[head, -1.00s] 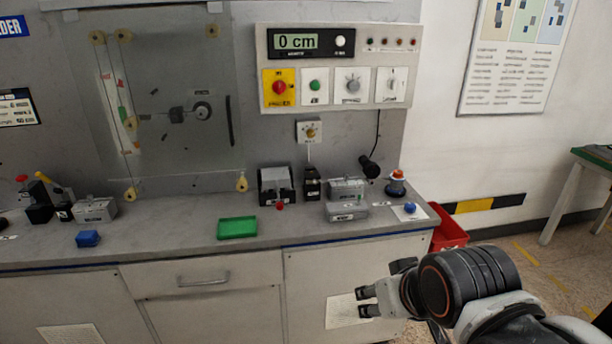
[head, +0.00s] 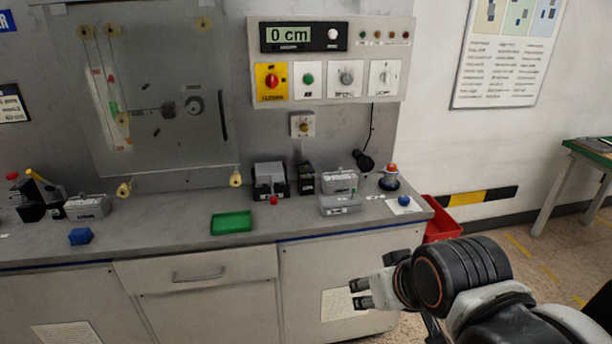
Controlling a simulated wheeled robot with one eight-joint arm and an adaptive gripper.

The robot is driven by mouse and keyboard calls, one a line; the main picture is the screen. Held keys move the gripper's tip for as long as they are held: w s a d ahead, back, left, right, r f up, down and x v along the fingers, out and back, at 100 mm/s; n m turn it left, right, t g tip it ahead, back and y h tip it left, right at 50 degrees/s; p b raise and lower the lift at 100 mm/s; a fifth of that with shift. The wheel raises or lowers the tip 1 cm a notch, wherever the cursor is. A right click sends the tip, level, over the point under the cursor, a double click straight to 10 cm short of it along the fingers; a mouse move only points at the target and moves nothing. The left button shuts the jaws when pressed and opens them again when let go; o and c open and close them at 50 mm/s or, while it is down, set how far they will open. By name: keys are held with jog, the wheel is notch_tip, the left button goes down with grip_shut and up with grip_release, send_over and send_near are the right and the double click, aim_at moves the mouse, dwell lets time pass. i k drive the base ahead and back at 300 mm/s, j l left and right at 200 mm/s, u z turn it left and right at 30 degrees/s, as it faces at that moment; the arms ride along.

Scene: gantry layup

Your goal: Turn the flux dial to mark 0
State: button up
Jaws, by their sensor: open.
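A wall panel (head: 330,32) above the bench carries a row of controls. One is a grey round dial (head: 346,77) on a white plate. A white box (head: 293,131) with a small brass-coloured knob (head: 303,125) is on the wall just below the panel. The labels are too small to read, so I cannot tell which one is the flux dial or its mark. My gripper (head: 360,294) is open and empty, in front of the cabinet at lower right. It is below the bench top and well away from the panel, pointing left.
The bench top holds a green tray (head: 214,231), a blue block (head: 80,236), grey boxes (head: 341,205) and a red-topped button (head: 390,176) near its right end. A black lamp-like piece (head: 363,160) stands behind them. A red bin (head: 446,231) is beside the bench.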

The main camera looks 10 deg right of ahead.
aim_at(304, 128)
jog(key=i+j, duration=0.35)
jog(key=j, duration=0.3)
jog(key=i+j, duration=0.35)
jog(key=j, duration=0.25)
jog(key=i+l+z, duration=0.15)
jog(key=k+j, duration=0.1)
jog(key=j+u, duration=0.05)
